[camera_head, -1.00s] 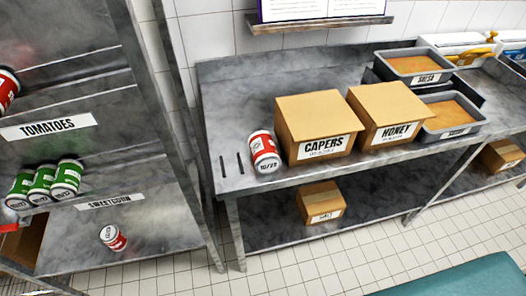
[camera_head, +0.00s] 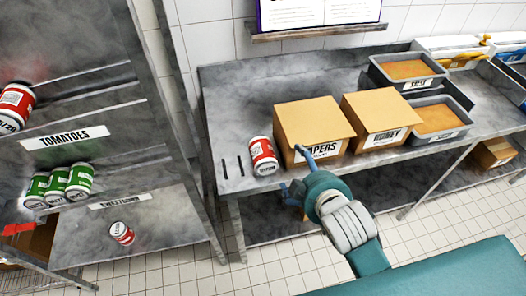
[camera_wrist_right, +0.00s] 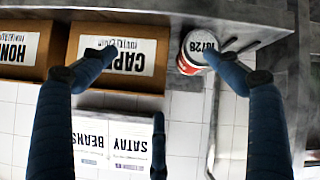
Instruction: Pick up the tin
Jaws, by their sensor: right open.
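A red and white tin (camera_head: 263,155) stands on the steel table, left of the capers box, leaning slightly in the picture. In the right wrist view the tin (camera_wrist_right: 187,66) shows its pale, date-marked lid, close to the fingertip on the right of that picture and partly overlapped by it. My right gripper (camera_head: 294,170) is open and empty at the table's front edge, right of the tin, with one finger in front of the capers box. In the right wrist view its fingers (camera_wrist_right: 160,62) are spread wide. My left gripper is not in view.
A capers box (camera_head: 312,112) and a honey box (camera_head: 378,108) stand right of the tin. Two dark marks or rods (camera_head: 232,167) lie left of it. The shelf (camera_head: 130,235) at left holds green tins (camera_head: 58,184) and more red tins (camera_head: 122,233).

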